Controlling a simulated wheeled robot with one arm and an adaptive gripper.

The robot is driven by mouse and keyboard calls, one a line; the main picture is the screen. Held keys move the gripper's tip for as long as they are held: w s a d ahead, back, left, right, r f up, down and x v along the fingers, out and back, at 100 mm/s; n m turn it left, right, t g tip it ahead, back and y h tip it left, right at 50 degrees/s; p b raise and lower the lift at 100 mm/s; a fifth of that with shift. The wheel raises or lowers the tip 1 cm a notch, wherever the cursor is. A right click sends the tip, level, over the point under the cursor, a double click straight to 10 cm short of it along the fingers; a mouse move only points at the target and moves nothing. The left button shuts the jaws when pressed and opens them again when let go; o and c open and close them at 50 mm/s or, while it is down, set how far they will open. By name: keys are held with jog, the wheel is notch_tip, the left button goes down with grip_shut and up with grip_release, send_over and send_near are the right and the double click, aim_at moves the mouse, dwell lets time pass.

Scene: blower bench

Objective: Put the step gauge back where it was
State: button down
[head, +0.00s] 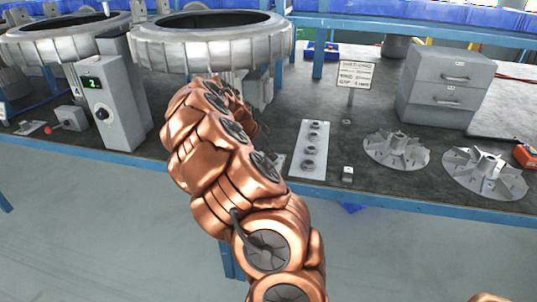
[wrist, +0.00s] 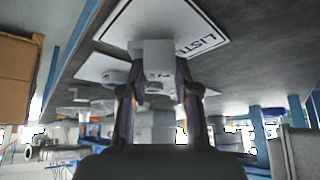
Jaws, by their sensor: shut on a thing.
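In the wrist view my gripper (wrist: 158,92) is shut on a light grey stepped block (wrist: 153,54), which looks like the step gauge. The block sits between the two dark fingers, in front of a white card (wrist: 195,42) with dark lettering, partly cut off. I cannot tell whether the block touches the card or the surface. In the head view my copper-coloured arm hides the gripper and the held block.
Two ribbed metal rings (head: 212,42) stand at the back left, beside a grey control box (head: 110,105). A plate with several round parts (head: 306,167), a sign (head: 356,75), two finned impellers (head: 396,150) and a grey drawer cabinet (head: 445,85) occupy the right of the bench.

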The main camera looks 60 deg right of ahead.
jog(key=shift+f, duration=0.4)
jog(key=shift+f, duration=0.2)
jog(key=c, duration=0.8)
grip_release()
jog(key=shift+c, duration=0.2)
jog(key=shift+r, duration=0.2)
jog(key=v, duration=1.2)
jog(key=shift+b, duration=0.4)
jog(key=shift+a, duration=0.15)
